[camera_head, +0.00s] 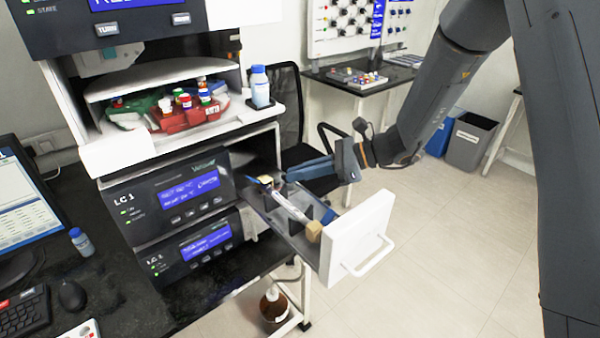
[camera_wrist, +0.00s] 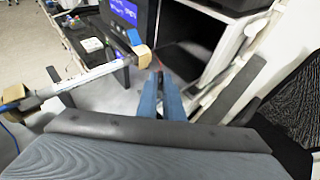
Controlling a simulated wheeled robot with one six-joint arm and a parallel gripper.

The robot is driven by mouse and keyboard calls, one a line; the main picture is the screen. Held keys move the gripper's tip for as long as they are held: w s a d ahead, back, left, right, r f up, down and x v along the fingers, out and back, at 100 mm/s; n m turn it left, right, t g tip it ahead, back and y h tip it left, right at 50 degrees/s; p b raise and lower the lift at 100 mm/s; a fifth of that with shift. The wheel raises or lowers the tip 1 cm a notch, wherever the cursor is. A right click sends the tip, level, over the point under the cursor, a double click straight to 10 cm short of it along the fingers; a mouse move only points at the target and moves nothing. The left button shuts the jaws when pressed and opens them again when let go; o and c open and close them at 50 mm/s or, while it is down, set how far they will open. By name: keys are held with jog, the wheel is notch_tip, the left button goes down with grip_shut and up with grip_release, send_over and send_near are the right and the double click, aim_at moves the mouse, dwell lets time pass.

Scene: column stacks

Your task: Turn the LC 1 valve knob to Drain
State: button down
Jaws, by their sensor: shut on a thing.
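The upper LC 1 unit (camera_head: 180,195) has a dark front with a blue screen; a second LC 1 unit (camera_head: 195,247) sits below it. A drawer (camera_head: 358,238) with a white front stands pulled out beside them. It holds a pale column (camera_head: 290,207) with tan ends, which also shows in the wrist view (camera_wrist: 85,80). My gripper (camera_head: 290,174) reaches in from the right, blue fingers over the drawer's far side. In the wrist view its fingers (camera_wrist: 162,85) are closed together on a small part at the tips, seemingly the valve knob. The knob is mostly hidden and its setting cannot be read.
A shelf above holds a red tray (camera_head: 190,112) with small bottles, and a blue-capped bottle (camera_head: 260,87) stands near its edge. A black chair (camera_head: 310,140) is close behind my gripper. A brown bottle (camera_head: 274,305) stands below. The floor at right is open.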

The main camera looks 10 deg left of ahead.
jog(key=shift+w+n, duration=0.15)
jog(key=shift+n, duration=0.25)
jog(key=shift+w+f+n+g+h+b, duration=0.1)
jog(key=shift+w+n+g+h+b, duration=0.2)
jog(key=shift+n+g+b, duration=0.75)
jog(key=shift+w+a+n+g+h+b, duration=0.25)
jog(key=shift+n+g+h+b, duration=1)
jog(key=shift+n+g, duration=0.25)
jog(key=shift+w+a+n+g+h+b, duration=0.3)
jog(key=shift+n+g+h+b, duration=0.8)
jog(key=shift+n+g+b, duration=0.4)
jog(key=shift+w+a+n+g+h+b, duration=0.25)
jog(key=shift+n+g+h+b, duration=0.9)
jog(key=shift+n+g, duration=0.3)
jog(key=c, duration=1.9)
grip_release()
